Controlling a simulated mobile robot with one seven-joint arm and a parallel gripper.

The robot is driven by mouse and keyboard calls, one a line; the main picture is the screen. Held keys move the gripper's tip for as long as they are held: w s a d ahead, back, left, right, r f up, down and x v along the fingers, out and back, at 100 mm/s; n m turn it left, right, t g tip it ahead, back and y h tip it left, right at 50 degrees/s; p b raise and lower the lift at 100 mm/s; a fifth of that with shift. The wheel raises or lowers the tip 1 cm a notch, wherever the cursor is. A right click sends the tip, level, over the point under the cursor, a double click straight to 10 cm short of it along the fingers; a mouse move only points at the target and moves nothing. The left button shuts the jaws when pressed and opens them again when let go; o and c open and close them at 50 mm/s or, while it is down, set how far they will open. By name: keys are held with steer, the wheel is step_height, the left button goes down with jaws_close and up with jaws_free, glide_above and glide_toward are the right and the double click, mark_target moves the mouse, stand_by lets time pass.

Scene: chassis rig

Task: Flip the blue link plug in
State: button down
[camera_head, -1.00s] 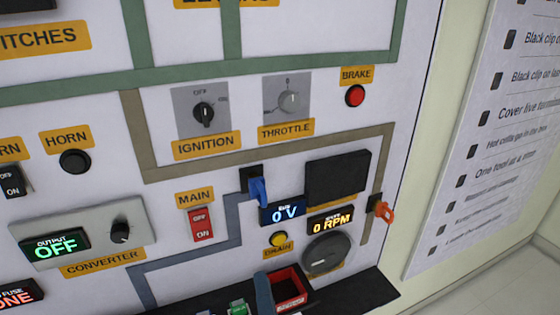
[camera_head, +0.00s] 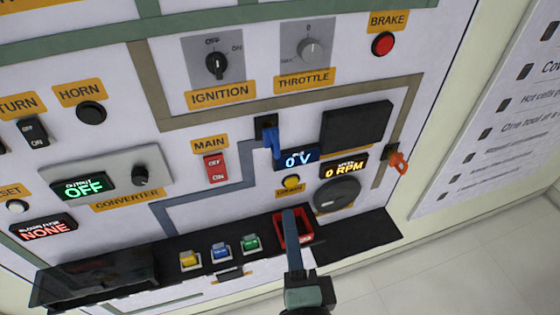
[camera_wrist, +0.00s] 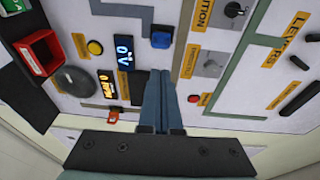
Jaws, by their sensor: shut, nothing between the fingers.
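The blue link plug (camera_head: 272,142) hangs downward from a black socket (camera_head: 266,121) on the upright panel, at the top end of a grey-blue painted line. In the wrist view the blue plug (camera_wrist: 162,38) shows as a block beyond the fingertips. My gripper (camera_head: 289,214) is below the plug in the head view, in front of the red bin, with its fingers pointing up. In the wrist view my gripper (camera_wrist: 155,76) has its two fingers together with nothing between them. It appears apart from the plug.
A blue 0 V display (camera_head: 298,158) sits right beside the plug. An orange plug (camera_head: 398,162) sticks out at the right. A red bin (camera_head: 305,238) stands on a black shelf (camera_head: 350,238) below, beside yellow, blue and green items. The red MAIN switch (camera_head: 215,167) is left of the plug.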

mark_target(278, 154)
steer(key=w+p, duration=0.1)
steer(key=w, duration=0.3)
steer(key=w+a+p, duration=0.1)
steer(key=w+p, duration=0.1)
steer(key=w, duration=0.2)
steer(key=w+p, duration=0.1)
steer(key=w, duration=0.4)
steer(key=shift+w+a+f, duration=0.1)
steer(key=shift+a+f, duration=0.15)
steer(key=shift+a, duration=0.05)
